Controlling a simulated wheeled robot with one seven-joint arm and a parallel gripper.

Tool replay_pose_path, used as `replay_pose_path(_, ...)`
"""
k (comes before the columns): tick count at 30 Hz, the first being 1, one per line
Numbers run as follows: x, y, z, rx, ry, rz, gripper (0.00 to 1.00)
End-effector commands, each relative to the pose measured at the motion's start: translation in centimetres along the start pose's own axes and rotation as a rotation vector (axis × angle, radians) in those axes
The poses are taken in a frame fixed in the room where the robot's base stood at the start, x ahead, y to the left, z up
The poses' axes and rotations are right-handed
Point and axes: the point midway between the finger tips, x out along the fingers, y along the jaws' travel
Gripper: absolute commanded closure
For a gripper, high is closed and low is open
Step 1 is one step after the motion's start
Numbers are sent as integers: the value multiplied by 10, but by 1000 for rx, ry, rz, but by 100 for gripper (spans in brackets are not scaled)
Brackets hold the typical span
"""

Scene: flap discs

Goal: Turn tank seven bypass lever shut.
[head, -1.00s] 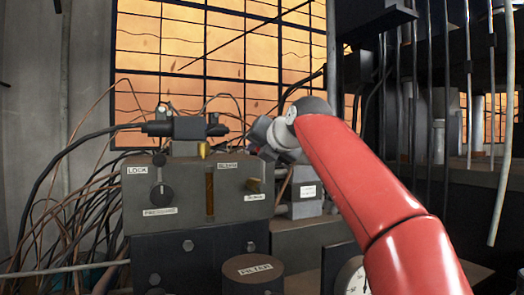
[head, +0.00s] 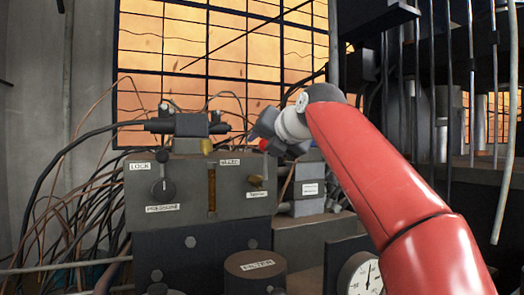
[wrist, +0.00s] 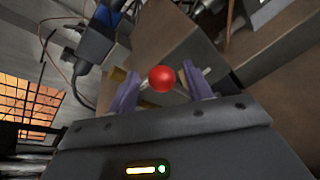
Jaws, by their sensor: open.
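A red ball knob (wrist: 161,79) lies between the two purple fingers of my gripper (wrist: 160,90) in the wrist view. Gaps show on both sides of the ball, so the fingers are open around it and not clamped. A thin pale rod shows beside the ball; its base is hidden. In the head view my gripper (head: 266,132) is above the right end of a grey control box (head: 230,200), partly hidden by my wrist. A small red spot (head: 263,145) shows beneath it, probably the same knob. I cannot read a tank seven label.
A round dial gauge (head: 366,276) and a labelled cylinder (head: 255,272) stand in front. Loose cables (head: 70,205) crowd the left.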

Motion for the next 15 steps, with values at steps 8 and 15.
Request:
replay_pose_path(8, -42, -1, -2, 0, 0, 0, 50)
replay_pose_path(15, -50, 0, -1, 0, 2, 1, 50)
